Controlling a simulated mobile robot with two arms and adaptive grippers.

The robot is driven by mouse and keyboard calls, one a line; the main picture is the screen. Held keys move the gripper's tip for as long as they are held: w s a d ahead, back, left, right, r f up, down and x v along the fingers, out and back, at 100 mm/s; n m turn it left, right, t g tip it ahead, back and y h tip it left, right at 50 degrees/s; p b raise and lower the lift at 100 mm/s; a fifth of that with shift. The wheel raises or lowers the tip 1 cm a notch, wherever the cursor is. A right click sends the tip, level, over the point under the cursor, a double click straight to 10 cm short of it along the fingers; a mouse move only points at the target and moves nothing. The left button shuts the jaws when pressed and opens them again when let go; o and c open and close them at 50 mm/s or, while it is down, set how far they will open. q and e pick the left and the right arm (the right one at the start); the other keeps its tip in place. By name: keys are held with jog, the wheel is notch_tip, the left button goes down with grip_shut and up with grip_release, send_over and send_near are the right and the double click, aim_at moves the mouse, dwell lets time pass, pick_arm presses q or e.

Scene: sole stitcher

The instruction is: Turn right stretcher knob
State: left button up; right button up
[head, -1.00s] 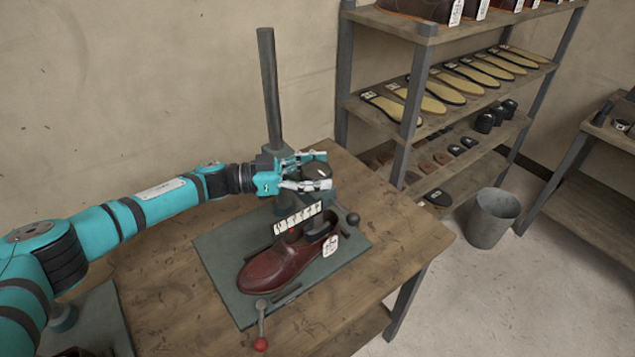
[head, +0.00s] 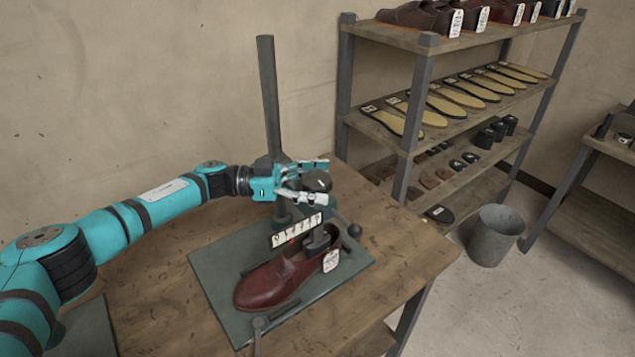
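The right stretcher stands on a grey-green base plate (head: 215,270) on the wooden bench, with a tall dark post (head: 268,95) behind it. Its round dark knob (head: 321,182) is at the top, above a white scale strip (head: 297,230) with dark marks. A brown leather shoe (head: 272,284) with a white tag sits on it, toe toward the lower left. My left gripper (head: 317,180) reaches in from the left with its fingers spread on either side of the knob. A gap shows between the lower finger and the knob. My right gripper is out of view.
A second grey-green plate (head: 88,330) is partly visible at lower left, behind my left arm. A dark ball-ended lever (head: 354,231) stands right of the shoe. A shelf (head: 455,48) with shoes and soles and a grey bin (head: 495,235) are at the right. The bench's right end is clear.

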pick_arm(q)
jog(key=shift+o, duration=0.3)
jog(key=a, duration=1.2)
jog(key=shift+w, duration=0.3)
